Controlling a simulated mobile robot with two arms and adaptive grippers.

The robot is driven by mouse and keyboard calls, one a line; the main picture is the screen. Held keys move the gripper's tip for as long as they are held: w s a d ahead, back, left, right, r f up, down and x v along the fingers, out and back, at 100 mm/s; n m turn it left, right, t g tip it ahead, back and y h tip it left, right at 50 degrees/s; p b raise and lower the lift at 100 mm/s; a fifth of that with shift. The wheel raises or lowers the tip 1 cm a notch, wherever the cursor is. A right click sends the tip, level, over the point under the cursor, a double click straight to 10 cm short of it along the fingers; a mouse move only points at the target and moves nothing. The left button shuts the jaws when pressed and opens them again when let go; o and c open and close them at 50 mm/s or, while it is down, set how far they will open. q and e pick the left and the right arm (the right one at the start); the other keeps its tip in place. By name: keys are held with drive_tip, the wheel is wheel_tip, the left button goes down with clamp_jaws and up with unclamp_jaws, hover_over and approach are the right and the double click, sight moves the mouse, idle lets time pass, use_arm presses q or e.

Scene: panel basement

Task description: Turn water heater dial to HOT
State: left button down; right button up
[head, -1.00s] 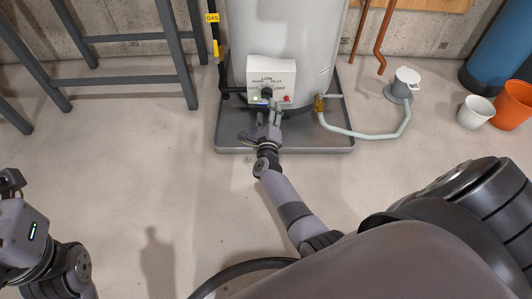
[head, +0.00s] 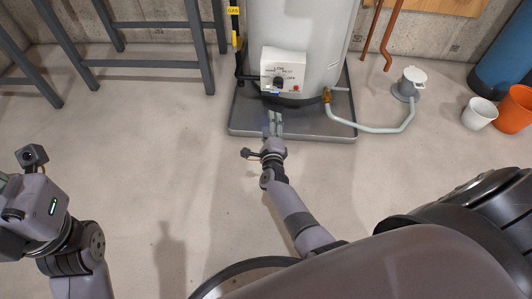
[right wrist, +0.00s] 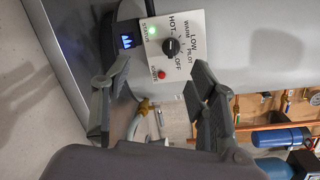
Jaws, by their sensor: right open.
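The water heater (head: 300,30) stands at the top centre of the head view. Its white control box (head: 297,62) carries a dark round dial (head: 278,82). In the right wrist view the dial (right wrist: 170,46) sits among the labels HOT, WARM, LOW, PILOT and OFF; its exact pointing is too small to tell. My right gripper (head: 274,116) is open and empty, a little in front of the box and apart from the dial. Its spread fingers frame the lower box in the right wrist view (right wrist: 160,70). My left gripper (head: 10,182) is at the left edge, its fingers mostly cut off.
The heater stands in a grey drip pan (head: 250,130) with a raised rim. A pale hose (head: 370,130) runs right to a small lidded pump (head: 410,82). White (head: 479,113) and orange (head: 514,108) buckets stand at the right, a grey metal frame (head: 150,62) at the left.

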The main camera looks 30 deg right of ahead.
drive_tip(key=s+a+n+g+y+p, duration=0.1)
drive_tip(key=s+a+n+y+p, duration=0.2)
drive_tip(key=s+n+p, duration=0.2)
drive_tip(key=s+a+f+n+g+y+p, duration=0.1)
drive_tip(key=s+a+n+g+y+p, duration=0.1)
drive_tip(key=s+n+p, duration=0.3)
drive_tip(key=a+n+p, duration=0.1)
drive_tip(key=n+p, duration=0.1)
drive_tip(key=p, duration=0.2)
drive_tip(key=shift+s+a+y, duration=0.35)
drive_tip(key=shift+a+y, duration=0.05)
